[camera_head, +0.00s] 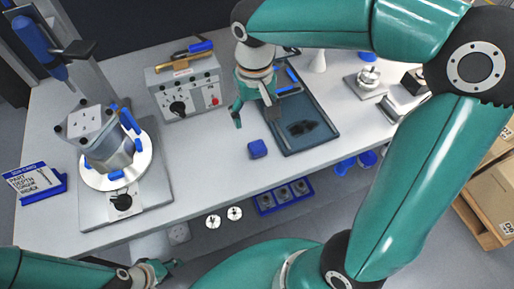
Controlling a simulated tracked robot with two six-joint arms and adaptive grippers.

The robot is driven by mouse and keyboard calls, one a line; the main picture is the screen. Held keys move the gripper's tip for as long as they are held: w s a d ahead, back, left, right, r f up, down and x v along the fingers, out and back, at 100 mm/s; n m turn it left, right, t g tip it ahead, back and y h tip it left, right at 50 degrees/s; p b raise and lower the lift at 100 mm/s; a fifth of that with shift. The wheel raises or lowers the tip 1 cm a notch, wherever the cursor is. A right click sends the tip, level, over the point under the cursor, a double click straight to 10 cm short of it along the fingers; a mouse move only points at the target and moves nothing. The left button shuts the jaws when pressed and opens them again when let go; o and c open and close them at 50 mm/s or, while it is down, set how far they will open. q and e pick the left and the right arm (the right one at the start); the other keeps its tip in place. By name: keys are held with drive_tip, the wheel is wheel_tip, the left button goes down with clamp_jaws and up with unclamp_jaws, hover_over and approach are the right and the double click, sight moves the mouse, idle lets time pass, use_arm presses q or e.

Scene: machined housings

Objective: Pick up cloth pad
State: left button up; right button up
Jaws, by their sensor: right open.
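A small blue block-like pad (257,149), which looks like the cloth pad, lies on the grey worktop near its front edge, beside the left front corner of the dark tray (322,143). My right gripper (255,115) points down with its fingers apart and nothing visible between them. It is behind the blue pad in the picture, close to the tray's left side, and apart from the pad. My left gripper (160,270) is low at the bottom, in front of the worktop and far from the pad. Its finger opening is too small to make out.
A dark flat piece (300,128) lies in the tray. A control box (188,87) with a knob and red button stands at the back. A fixture with a metal housing (108,152) and a sign (35,183) are at left. The worktop left of the pad is clear.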

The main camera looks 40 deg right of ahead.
hover_over(255, 142)
wheel_tip(255, 142, down, 6)
drive_tip(key=shift+r, duration=0.25)
drive_tip(key=shift+d+f+p, duration=0.1)
drive_tip(key=shift+f+p, duration=0.2)
drive_tip(key=shift+f, duration=2.95)
drive_tip(key=c, duration=1.1)
